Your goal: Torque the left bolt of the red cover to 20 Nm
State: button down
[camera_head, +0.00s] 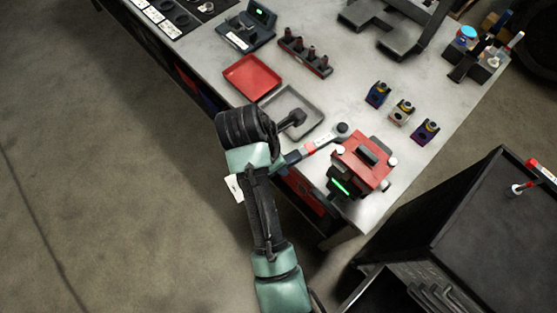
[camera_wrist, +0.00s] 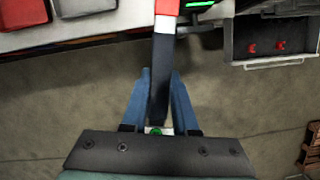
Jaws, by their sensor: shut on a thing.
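My gripper (camera_head: 285,160) is shut on the handle of a torque wrench (camera_head: 322,144), beyond the bench's front edge. In the wrist view, my blue fingers (camera_wrist: 161,75) stand either side of its black handle (camera_wrist: 158,80), with a red and white band (camera_wrist: 167,12) farther up. The wrench points right, its round head (camera_head: 343,129) at the back left of the red cover (camera_head: 366,158). A pale bolt head (camera_head: 338,150) shows at the cover's left edge, another (camera_head: 393,162) at its right. Whether the wrench touches a bolt cannot be told.
A grey tray (camera_head: 317,118) and a red tray (camera_head: 252,94) lie left of the wrench. Several small blue and grey blocks (camera_head: 402,112) stand behind the cover. A dark cabinet (camera_head: 480,220) stands at the right. The floor (camera_head: 100,200) at left is clear.

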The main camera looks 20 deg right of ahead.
jog(key=shift+r, duration=3.05)
